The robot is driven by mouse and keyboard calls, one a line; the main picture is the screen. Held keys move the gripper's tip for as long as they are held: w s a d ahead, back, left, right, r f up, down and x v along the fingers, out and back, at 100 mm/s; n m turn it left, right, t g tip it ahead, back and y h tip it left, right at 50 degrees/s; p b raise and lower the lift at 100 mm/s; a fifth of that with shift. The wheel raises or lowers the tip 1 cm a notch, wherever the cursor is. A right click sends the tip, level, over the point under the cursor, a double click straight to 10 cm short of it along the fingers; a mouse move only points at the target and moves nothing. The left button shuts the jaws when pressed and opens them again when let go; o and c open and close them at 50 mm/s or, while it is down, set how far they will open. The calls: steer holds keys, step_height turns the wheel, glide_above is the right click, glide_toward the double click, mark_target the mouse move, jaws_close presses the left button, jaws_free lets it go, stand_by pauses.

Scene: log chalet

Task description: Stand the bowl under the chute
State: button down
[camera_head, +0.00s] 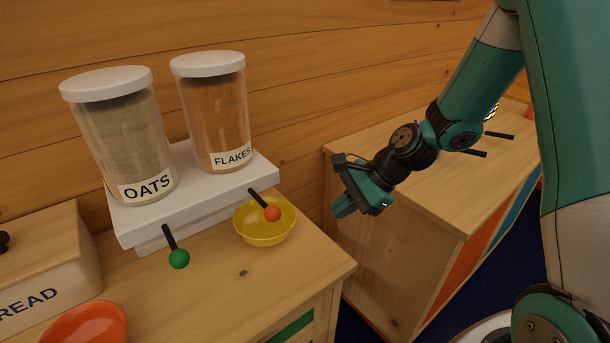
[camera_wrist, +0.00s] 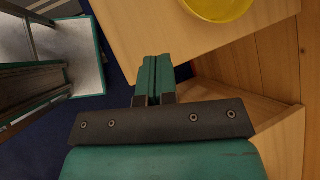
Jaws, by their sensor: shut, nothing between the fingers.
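A yellow bowl (camera_head: 265,226) stands upright on the wooden counter, under the front edge of the white dispenser base (camera_head: 195,196) at its right end. It is below the lever with the orange knob (camera_head: 272,214), on the FLAKES side. Any chute is hidden under the base. The bowl (camera_wrist: 220,6) also shows at the top of the wrist view, cut off by the frame edge. My gripper (camera_head: 342,208) is to the right of the bowl, apart from it, over the gap between counter and cabinet. Its fingers (camera_wrist: 155,68) are shut and empty.
The OATS jar (camera_head: 124,140) and FLAKES jar (camera_head: 216,115) stand on the base. A green-knobbed lever (camera_head: 178,258) sticks out at left. An orange bowl (camera_head: 88,326) and a bread box (camera_head: 45,270) are at lower left. A wooden cabinet (camera_head: 455,180) stands behind my arm.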

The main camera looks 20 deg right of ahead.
steer(key=w+d+m+t+p, duration=0.2)
steer(key=d+m+p, duration=0.25)
steer(key=m, duration=0.25)
steer(key=p+x, duration=0.2)
steer(key=x, duration=0.8)
steer(key=shift+s, duration=0.1)
steer(key=shift+w+a+r+p, duration=0.1)
steer(key=shift+w+a+p, duration=0.25)
steer(key=shift+a, duration=0.25)
steer(key=shift+w+a+r+p, duration=0.1)
steer(key=shift+w+a+p, duration=0.1)
steer(key=shift+a+p, duration=0.3)
steer(key=shift+w+a+f, duration=0.2)
steer(key=shift+w+a, duration=0.15)
steer(key=shift+a, duration=0.3)
